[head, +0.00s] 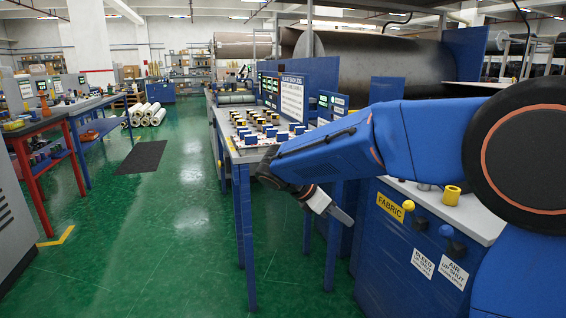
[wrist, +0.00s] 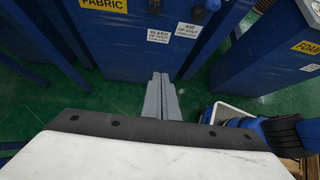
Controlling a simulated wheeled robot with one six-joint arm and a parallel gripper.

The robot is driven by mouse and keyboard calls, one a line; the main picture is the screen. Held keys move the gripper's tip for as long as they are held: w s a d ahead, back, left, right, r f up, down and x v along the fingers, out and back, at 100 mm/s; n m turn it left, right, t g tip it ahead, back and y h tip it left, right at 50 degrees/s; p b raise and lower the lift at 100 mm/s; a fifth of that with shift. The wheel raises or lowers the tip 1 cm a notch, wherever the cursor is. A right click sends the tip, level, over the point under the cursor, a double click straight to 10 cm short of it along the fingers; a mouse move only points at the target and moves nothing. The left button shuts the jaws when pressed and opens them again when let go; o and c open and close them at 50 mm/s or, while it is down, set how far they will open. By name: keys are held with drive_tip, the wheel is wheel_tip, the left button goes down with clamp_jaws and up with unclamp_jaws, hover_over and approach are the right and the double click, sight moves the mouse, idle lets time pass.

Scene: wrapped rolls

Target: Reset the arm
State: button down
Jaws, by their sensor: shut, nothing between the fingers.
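My blue arm (head: 340,140) reaches in from the right of the head view, bent at a large dark round joint, with its end pointing down. My gripper (head: 343,216) is in front of the blue machine cabinet, with its grey fingers together and empty. The wrist view shows the same gripper (wrist: 160,84) from above, its two fingers side by side, pointing toward the cabinet front (wrist: 130,45) with green floor below. I cannot tell the exact gap between fingertips and cabinet.
A blue table (head: 240,160) with several small blue and yellow blocks stands left of the gripper. The cabinet carries a yellow FABRIC label (head: 390,207) and knobs. A red table (head: 40,128) and wrapped rolls (head: 146,114) are farther left. The green floor (head: 150,240) between is open.

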drive_tip(key=s+d+f+m+y, duration=0.1)
drive_tip(key=s+d+m+y, duration=0.1)
drive_tip(key=s+d+m, duration=0.4)
drive_tip(key=s+d+f+m+y, duration=0.1)
drive_tip(key=s+d+m+y, duration=0.15)
drive_tip(key=s, duration=0.55)
drive_tip(key=s+d+m+y, duration=0.2)
drive_tip(key=s+d+m, duration=0.25)
drive_tip(key=s, duration=0.35)
drive_tip(key=s+f+m+t+y, duration=0.2)
drive_tip(key=s+f+m+y, duration=0.1)
drive_tip(key=s+m, duration=0.5)
drive_tip(key=shift+a+f+t, duration=0.3)
drive_tip(key=shift+a+f, duration=0.1)
drive_tip(key=shift+f, duration=0.15)
